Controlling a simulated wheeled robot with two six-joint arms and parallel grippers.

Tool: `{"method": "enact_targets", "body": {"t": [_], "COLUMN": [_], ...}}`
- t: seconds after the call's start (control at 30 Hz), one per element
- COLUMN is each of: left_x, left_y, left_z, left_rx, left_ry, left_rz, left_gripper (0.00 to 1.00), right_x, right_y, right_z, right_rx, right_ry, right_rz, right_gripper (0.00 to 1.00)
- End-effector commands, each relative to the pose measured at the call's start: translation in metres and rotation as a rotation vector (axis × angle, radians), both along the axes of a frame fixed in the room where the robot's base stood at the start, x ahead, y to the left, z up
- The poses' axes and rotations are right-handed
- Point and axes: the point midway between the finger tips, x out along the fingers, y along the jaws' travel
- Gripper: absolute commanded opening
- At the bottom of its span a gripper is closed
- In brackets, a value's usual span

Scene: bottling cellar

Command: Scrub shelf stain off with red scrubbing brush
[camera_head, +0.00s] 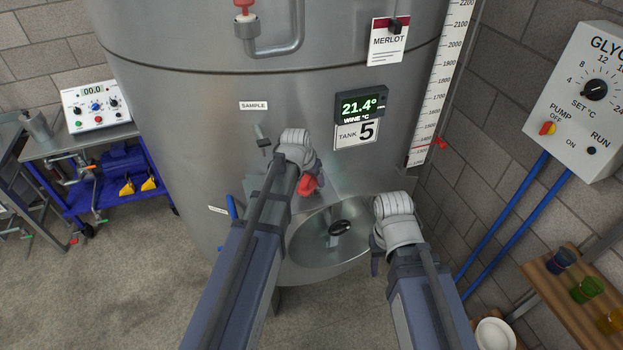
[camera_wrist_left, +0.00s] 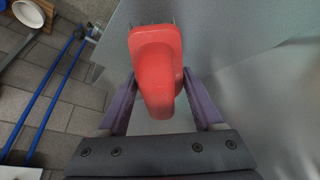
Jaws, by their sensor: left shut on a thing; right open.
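The red scrubbing brush (camera_head: 308,186) is in my left gripper (camera_head: 301,178), in front of the steel tank. It also shows in the left wrist view (camera_wrist_left: 156,65), between the two jaws, with a few dark bristle tips past its far end. A small grey metal ledge (camera_head: 330,178), seemingly the shelf, juts from the tank around the brush and is partly hidden by my left arm. I cannot make out a stain on it, nor tell whether the bristles touch it. My right gripper (camera_head: 376,264) is open and empty at the right of the round steel manway.
The round manway (camera_head: 309,251) lies below the ledge. A sample tap (camera_head: 263,140) and a temperature display (camera_head: 361,104) are on the tank (camera_head: 190,130). A blue trolley (camera_head: 110,170) stands at left. A wooden rack with glasses (camera_head: 575,296) and blue pipes are at right.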

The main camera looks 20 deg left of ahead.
Motion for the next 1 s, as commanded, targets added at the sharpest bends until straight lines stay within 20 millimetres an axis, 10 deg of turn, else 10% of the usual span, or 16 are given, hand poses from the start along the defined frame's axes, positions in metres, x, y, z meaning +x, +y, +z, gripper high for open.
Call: {"method": "enact_targets", "body": {"t": [0.4, 1.0], "left_x": [0.0, 0.0], "left_y": [0.0, 0.0], "left_z": [0.045, 0.06], "left_rx": [0.0, 0.0], "left_ry": [0.0, 0.0], "left_rz": [0.0, 0.0], "left_gripper": [0.23, 0.23], "right_x": [0.0, 0.0], "right_y": [0.0, 0.0], "right_z": [0.045, 0.06], "right_rx": [0.0, 0.0], "right_ry": [0.0, 0.0], "right_rz": [0.0, 0.0], "right_gripper": [0.5, 0.5]}}
